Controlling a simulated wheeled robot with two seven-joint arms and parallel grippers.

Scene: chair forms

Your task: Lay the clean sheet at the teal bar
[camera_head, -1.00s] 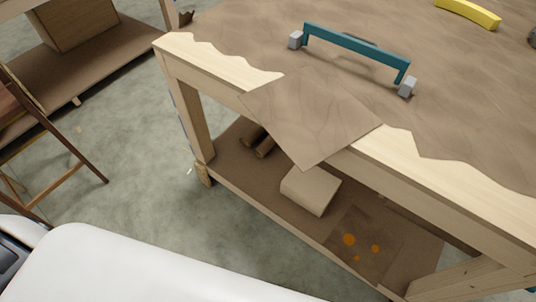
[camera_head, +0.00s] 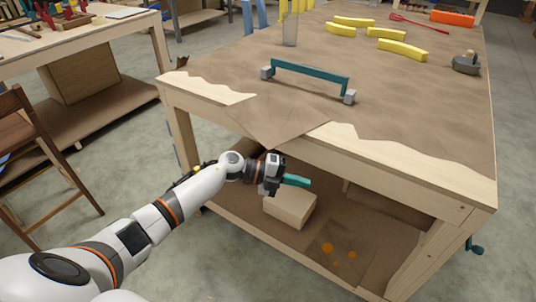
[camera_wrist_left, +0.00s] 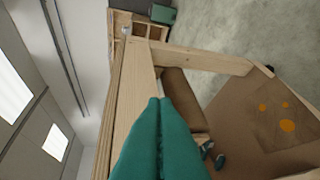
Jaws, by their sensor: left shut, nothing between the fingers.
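The teal bar (camera_head: 312,71) stands on the workbench top on two grey end blocks. A plain brown sheet (camera_head: 284,120) lies partly on the bench in front of the bar, and one corner hangs over the front edge. Another sheet with orange spots (camera_head: 335,258) lies on the lower shelf; it also shows in the left wrist view (camera_wrist_left: 282,118). My left gripper (camera_head: 297,181) is shut and empty, in front of the bench, below the hanging corner. Its teal fingers (camera_wrist_left: 159,105) press together in the left wrist view. My right gripper is not in view.
The workbench's front rail (camera_head: 400,160) runs close by my left gripper. A cardboard-coloured box (camera_head: 290,207) sits on the lower shelf. Yellow curved pieces (camera_head: 402,48) and a grey tool (camera_head: 466,64) stand farther back on the bench. A wooden chair (camera_head: 40,160) stands left.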

